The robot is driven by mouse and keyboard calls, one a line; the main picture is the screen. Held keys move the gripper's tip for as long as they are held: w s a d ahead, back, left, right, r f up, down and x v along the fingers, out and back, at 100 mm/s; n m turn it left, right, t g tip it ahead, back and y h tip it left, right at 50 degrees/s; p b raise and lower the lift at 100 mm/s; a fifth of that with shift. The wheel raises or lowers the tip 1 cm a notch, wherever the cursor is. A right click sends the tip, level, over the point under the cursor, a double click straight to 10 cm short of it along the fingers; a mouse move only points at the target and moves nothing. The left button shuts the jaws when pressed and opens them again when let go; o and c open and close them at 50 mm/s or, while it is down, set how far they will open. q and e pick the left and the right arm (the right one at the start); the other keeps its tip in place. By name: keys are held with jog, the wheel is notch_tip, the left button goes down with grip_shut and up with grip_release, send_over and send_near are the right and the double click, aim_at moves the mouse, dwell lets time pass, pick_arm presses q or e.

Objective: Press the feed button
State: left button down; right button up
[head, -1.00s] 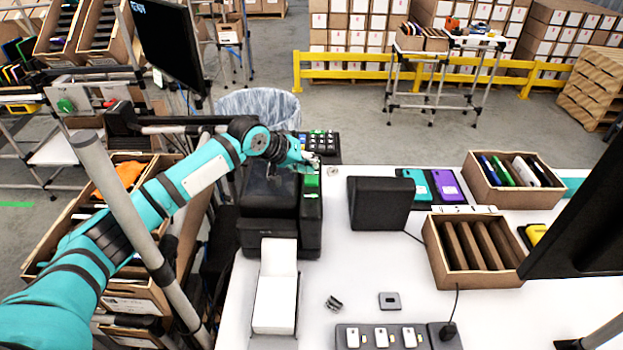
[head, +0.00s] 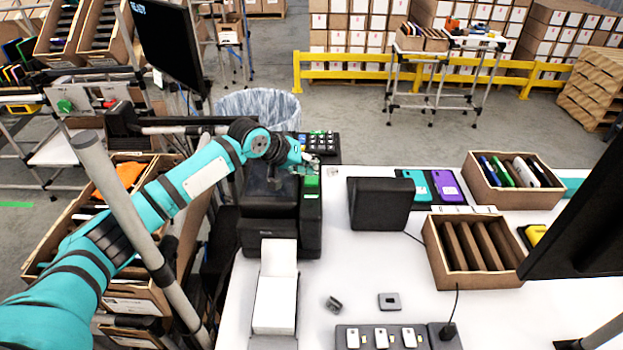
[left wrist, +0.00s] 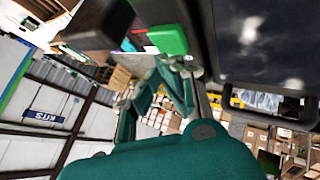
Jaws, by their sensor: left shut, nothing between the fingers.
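The black printer (head: 268,232) stands at the left end of the white table. Its green feed button (head: 312,182) is on the top right of the printer, and a green block also shows in the left wrist view (left wrist: 167,39). My left gripper (head: 310,161) is shut and empty, just behind and above the green button in the head view. Its fingertips are small there, and I cannot tell whether they touch the printer. In the left wrist view my teal fingers (left wrist: 181,88) point away below the green block. My right gripper is not in view.
A black keypad (head: 320,142) sits just behind the gripper. A black box (head: 379,203) stands right of the printer. White label paper (head: 276,300) lies in front of it. A grey post (head: 125,208) crosses before my left arm.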

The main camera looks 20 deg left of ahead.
aim_at(309, 178)
pick_arm(q)
jog(key=shift+f, duration=0.3)
jog(key=shift+f, duration=0.4)
dwell(0.8)
jog(key=shift+r+p, duration=0.75)
jog(key=shift+p, duration=0.25)
jog(key=shift+r, duration=0.1)
notch_tip(309, 178, up, 5)
jog(key=p, duration=0.5)
dwell(0.4)
